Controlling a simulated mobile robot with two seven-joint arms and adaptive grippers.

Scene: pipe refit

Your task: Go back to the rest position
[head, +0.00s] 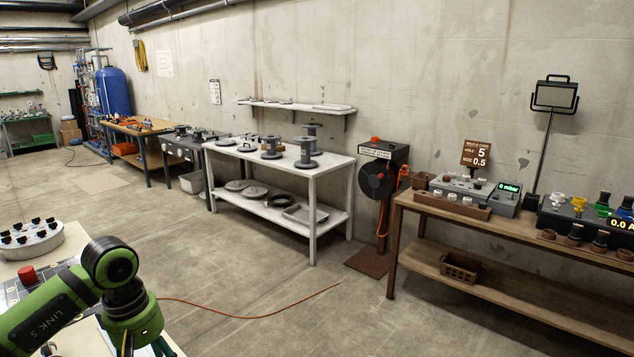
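My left arm, green with black joints, comes in from the lower left. Its wrist bends down at the bottom edge, and its gripper is cut off below the frame. A small dark green part shows at the bottom edge beside the wrist, too little to tell what it is. My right arm and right gripper are not in view. Nothing held can be seen.
A pale worktop at lower left bears a round grey flange with black knobs (30,239) and a red cap (28,275). A white table (328,160) with pipe spools, a hose reel (378,180) and a brown bench (475,226) line the wall. A red cable (250,316) crosses the open floor.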

